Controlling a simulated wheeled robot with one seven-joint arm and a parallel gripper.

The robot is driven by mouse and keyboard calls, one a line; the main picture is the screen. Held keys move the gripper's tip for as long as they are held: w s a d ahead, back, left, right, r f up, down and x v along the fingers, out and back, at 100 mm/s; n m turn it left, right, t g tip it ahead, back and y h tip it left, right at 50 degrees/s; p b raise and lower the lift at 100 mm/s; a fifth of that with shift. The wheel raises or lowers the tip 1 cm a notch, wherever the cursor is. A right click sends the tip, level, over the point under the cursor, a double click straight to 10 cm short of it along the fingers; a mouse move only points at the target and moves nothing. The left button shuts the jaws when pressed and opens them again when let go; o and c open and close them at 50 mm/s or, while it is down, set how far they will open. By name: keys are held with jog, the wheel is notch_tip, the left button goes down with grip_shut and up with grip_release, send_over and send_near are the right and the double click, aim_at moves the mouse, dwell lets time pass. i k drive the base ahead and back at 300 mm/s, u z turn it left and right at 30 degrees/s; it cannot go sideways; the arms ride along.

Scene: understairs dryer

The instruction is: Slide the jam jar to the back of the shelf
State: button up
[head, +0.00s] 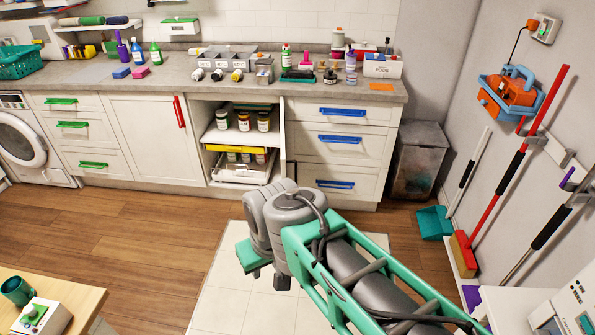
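Several jars with dark lids stand on the upper shelf (213,137) of the open cabinet under the counter. One is at the left (223,119), one in the middle (244,122) and one at the right (263,122). They have pale labels, too small to read, so I cannot tell which is the jam jar. They stand upright. Part of my arm extends from the lower right toward the middle of the view, in front of and below the cabinet. My gripper's fingers do not show.
Below the shelf are a yellow-edged tier (236,149) with more jars and a white pull-out tray (240,172). A white door with a red handle (179,111) is left of the opening. Drawers with blue handles (342,139) are to the right. Wooden floor (140,228) in front is clear.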

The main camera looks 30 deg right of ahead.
aim_at(244, 120)
jog(key=z, duration=1.65)
jog(key=i, duration=2.3)
jog(key=z, duration=1.35)
jog(key=i, duration=0.35)
jog(key=u, duration=5.45)
